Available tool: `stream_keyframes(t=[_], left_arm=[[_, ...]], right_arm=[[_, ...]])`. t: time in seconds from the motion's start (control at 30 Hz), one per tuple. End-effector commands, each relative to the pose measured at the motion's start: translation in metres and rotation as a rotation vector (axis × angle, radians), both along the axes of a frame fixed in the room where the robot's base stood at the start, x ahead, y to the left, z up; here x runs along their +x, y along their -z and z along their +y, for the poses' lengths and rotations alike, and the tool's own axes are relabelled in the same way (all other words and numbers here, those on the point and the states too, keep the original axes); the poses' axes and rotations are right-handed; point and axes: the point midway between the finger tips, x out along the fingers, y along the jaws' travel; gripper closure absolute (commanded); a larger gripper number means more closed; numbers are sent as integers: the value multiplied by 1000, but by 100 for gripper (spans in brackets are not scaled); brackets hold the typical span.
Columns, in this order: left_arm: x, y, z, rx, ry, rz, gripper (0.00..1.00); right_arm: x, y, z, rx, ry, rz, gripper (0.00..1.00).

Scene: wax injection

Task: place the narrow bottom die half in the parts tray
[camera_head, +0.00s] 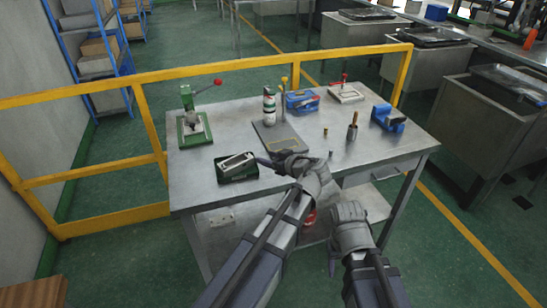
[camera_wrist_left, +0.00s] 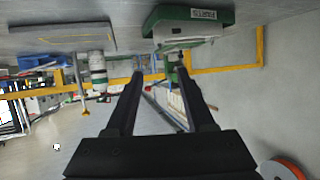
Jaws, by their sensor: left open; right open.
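The green parts tray (camera_head: 240,178) sits near the front left of the table. A silver-grey metal block (camera_head: 236,162), seemingly a die half, lies in it; I cannot tell whether it is the narrow bottom half. In the left wrist view, which is upside down, the labelled tray (camera_wrist_left: 204,14) shows just beyond the fingers, with a pale edge of the block above its rim. My left gripper (camera_wrist_left: 160,72) is open and empty, apart from the tray; in the head view it is right of it (camera_head: 268,162). My right gripper (camera_head: 332,262) is in front of the table edge, its fingers partly hidden.
A grey plate (camera_head: 275,140) lies behind my left gripper. A green press (camera_head: 193,122), a white-green bottle (camera_head: 269,108), a blue box (camera_head: 302,101) and a blue vise (camera_head: 388,118) stand around. Yellow railing (camera_head: 205,70) runs behind the table.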

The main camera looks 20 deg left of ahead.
Motion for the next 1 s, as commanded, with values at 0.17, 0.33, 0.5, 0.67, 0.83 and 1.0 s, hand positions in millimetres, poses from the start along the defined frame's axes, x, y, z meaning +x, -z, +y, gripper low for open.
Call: stream_keyframes(t=[0.17, 0.33, 0.5, 0.67, 0.83, 1.0], left_arm=[[-1, -1, 2, 0, 0, 0, 46], [-8, 5, -1, -7, 8, 43, 46], [-61, 51, -24, -71, 115, 373, 46], [-134, 100, -69, -171, 383, 795, 46], [-200, 126, -116, -260, 730, 1106, 46], [-236, 133, -144, -306, 969, 1240, 46]], right_arm=[[0, -1, 0, 0, 0, 0, 50], [0, -1, 0, 0, 0, 0, 50], [0, -1, 0, 0, 0, 0, 50], [0, -1, 0, 0, 0, 0, 50], [0, -1, 0, 0, 0, 0, 50], [0, -1, 0, 0, 0, 0, 50]])
